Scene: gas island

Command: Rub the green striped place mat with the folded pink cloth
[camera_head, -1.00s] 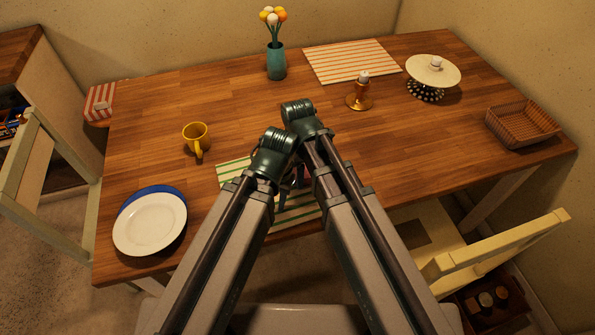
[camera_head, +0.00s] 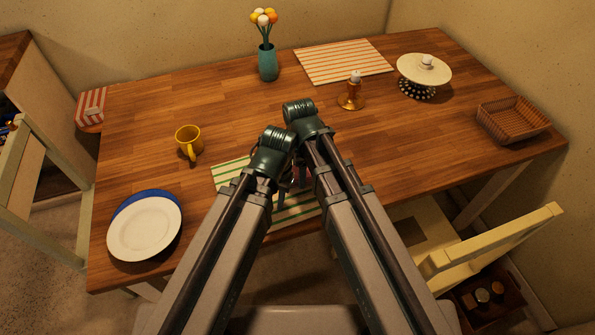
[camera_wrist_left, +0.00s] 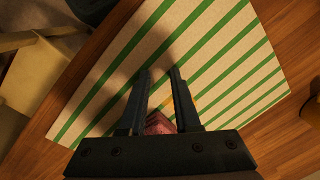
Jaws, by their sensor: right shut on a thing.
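The green striped place mat (camera_head: 229,172) lies at the table's near edge, partly hidden by my arms; it fills much of the left wrist view (camera_wrist_left: 216,58). My left gripper (camera_wrist_left: 160,73) is open above the mat, its fingers apart. A small pink piece, apparently the folded pink cloth (camera_wrist_left: 158,122), shows between those fingers near the palm; most of it is hidden. My right gripper (camera_head: 302,178) is low over the mat, close to the left one and largely hidden behind my arm links. It is shut, apparently on the cloth, though the contact is hidden.
A yellow mug (camera_head: 188,140) and a white plate (camera_head: 144,229) on a blue one stand left. A flower vase (camera_head: 267,63), red-striped mat (camera_head: 343,62), candle holder (camera_head: 351,98), cake stand (camera_head: 424,70) and basket (camera_head: 513,120) stand farther off. A chair (camera_head: 495,240) is at the near right.

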